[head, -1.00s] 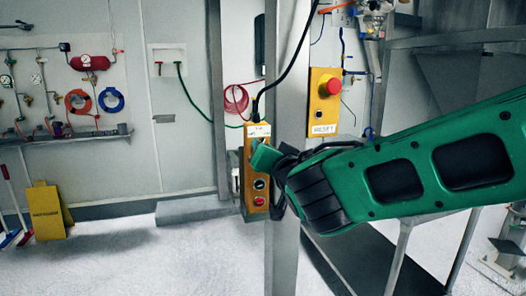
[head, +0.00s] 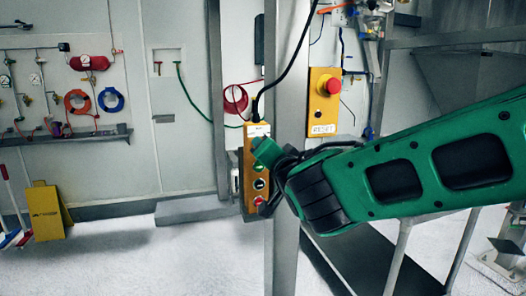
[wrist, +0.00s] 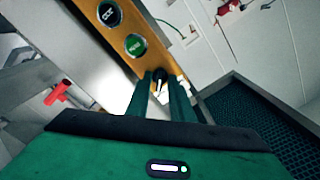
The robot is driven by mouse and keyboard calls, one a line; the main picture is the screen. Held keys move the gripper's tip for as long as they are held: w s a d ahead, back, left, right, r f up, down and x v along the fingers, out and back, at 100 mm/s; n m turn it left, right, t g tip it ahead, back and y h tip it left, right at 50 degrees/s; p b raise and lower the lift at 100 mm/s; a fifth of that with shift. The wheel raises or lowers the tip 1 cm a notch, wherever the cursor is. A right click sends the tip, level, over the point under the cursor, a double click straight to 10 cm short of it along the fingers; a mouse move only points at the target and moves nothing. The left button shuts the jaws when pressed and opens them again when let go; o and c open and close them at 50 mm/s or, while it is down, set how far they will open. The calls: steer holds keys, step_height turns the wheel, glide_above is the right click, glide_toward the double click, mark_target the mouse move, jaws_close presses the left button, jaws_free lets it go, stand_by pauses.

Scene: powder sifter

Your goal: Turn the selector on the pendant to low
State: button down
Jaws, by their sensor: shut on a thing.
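The pendant (head: 249,178) is a narrow yellow-orange box hanging by the grey post in the head view. It also shows in the wrist view (wrist: 121,30), with a black button and a green button. My gripper (wrist: 160,82) is at the pendant face with its two green fingers close around the small dark selector (wrist: 159,73). A pale mark shows between the fingers. The fingers hide most of the selector, so I cannot read its setting. In the head view my gripper (head: 264,152) covers the selector, above the green, black and red buttons.
A grey post (head: 285,240) stands right beside the pendant. A black cable (head: 280,75) runs up from the pendant's top. A yellow box with a red mushroom button (head: 327,87) is to the right. A yellow floor sign (head: 46,212) stands far left, with open floor between.

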steer(key=c, duration=1.9)
jaws_free()
steer(key=v, duration=1)
steer(key=shift+s, duration=0.35)
steer(key=shift+d, duration=0.2)
